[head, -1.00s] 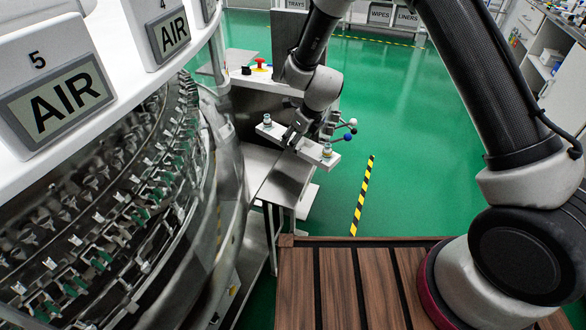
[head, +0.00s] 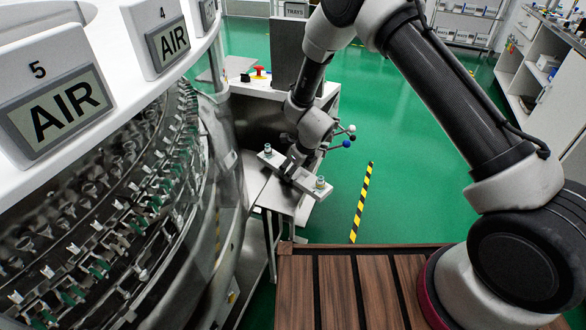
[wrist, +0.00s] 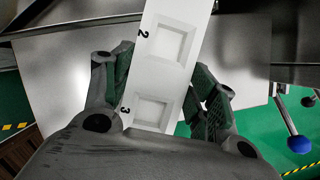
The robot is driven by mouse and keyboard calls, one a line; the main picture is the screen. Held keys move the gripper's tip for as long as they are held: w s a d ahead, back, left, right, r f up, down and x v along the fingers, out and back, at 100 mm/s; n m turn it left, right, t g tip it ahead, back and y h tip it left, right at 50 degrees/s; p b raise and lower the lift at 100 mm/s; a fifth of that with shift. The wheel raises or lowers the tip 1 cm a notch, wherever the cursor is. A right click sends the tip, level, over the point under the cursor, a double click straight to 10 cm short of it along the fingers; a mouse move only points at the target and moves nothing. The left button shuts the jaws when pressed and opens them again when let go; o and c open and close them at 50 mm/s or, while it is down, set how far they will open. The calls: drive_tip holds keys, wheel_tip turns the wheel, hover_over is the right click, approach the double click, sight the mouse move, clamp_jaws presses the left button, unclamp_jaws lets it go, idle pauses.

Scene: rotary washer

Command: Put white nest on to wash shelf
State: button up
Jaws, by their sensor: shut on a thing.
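In the wrist view the nest (wrist: 165,75) shows square pockets marked 2 and 3. My gripper (head: 289,168) is shut on the nest's middle, with one dark finger on each side of the bar. In the wrist view my gripper (wrist: 162,68) also spans it. The wash shelf appears to be the grey metal plate (head: 281,198) beside the washer. It lies under the nest in the head view and also shows in the wrist view (wrist: 75,80). Their gap cannot be told.
The large round washer (head: 100,220) with its rows of metal clips fills the left. A steel cabinet (head: 300,75) stands behind my gripper. Levers with a blue knob (head: 347,144) stick out just right of it. Green floor (head: 410,170) is open to the right.

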drive_tip(key=o, duration=1.1)
drive_tip(key=shift+o, duration=0.2)
drive_tip(key=v, duration=1.2)
drive_tip(key=shift+r, duration=0.2)
drive_tip(key=s+d+r+n, duration=0.3)
drive_tip(key=d+r+n, duration=0.35)
drive_tip(key=r, duration=0.55)
drive_tip(key=s+d+r+n, duration=0.2)
drive_tip(key=d+r+n, duration=0.5)
drive_tip(key=r, duration=0.4)
drive_tip(key=s+d+r+n+h, duration=0.1)
drive_tip(key=s+d+r+n, duration=0.2)
drive_tip(key=s+d, duration=0.3)
drive_tip(key=s+d+r+n+h, duration=0.1)
drive_tip(key=s+d+r+n, duration=0.2)
drive_tip(key=s+d+n, duration=0.2)
drive_tip(key=s+d+r+n+t+h, duration=0.1)
drive_tip(key=s+d+r+n, duration=0.3)
drive_tip(key=s+d, duration=0.5)
drive_tip(key=s+n, duration=0.1)
drive_tip(key=s, duration=0.2)
drive_tip(key=shift+s+d, duration=0.2)
